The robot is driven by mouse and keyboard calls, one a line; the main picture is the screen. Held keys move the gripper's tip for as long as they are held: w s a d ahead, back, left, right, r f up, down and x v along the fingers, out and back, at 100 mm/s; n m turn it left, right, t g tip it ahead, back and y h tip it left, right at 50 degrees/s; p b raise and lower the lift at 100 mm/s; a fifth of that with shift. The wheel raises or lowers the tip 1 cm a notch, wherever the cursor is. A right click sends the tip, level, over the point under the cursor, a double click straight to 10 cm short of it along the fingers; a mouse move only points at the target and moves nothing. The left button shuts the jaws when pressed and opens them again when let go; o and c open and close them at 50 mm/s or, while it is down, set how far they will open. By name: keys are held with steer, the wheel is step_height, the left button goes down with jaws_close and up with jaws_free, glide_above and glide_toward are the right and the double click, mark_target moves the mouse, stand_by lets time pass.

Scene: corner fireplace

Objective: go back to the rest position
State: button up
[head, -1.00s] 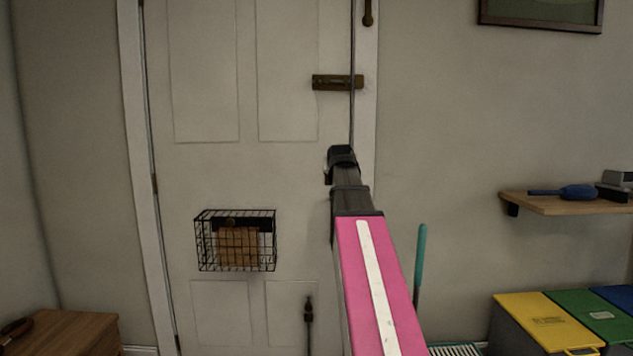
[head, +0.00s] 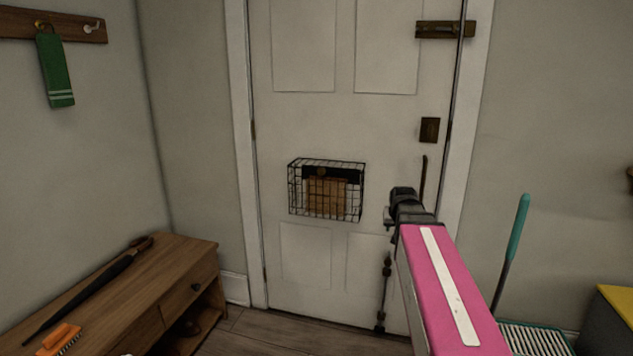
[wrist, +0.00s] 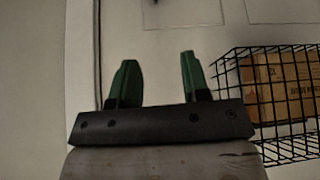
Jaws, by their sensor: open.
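My gripper (wrist: 157,78) shows in the wrist view with its two green fingers apart and nothing between them. The white door panel is behind it. In the head view my pink arm reaches forward from the lower right, and the dark wrist end is in front of the door (head: 305,120), low and near its right side. The fingers themselves are hard to make out there. A black wire basket (head: 326,190) with a brown parcel hangs on the door, left of my wrist. It also shows at the right of the wrist view (wrist: 285,105), apart from the fingers.
A wooden bench (head: 190,250) at the left holds a dark umbrella (head: 90,285) and an orange brush (head: 60,338). A green cloth (head: 55,70) hangs on a wall rack above. A teal-handled broom (head: 517,230) and a yellow-lidded bin (head: 618,310) stand at the right.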

steer(key=s+a+f+g, duration=0.3)
steer(key=s+a+f, duration=0.1)
steer(key=s+f, duration=0.5)
steer(key=s+a+f+n+g+y, duration=0.1)
steer(key=s+a+f+g, duration=0.2)
steer(key=s+f, duration=0.6)
step_height(320, 180, down, 3)
steer(key=shift+a+f, duration=0.2)
steer(key=shift+a, duration=0.75)
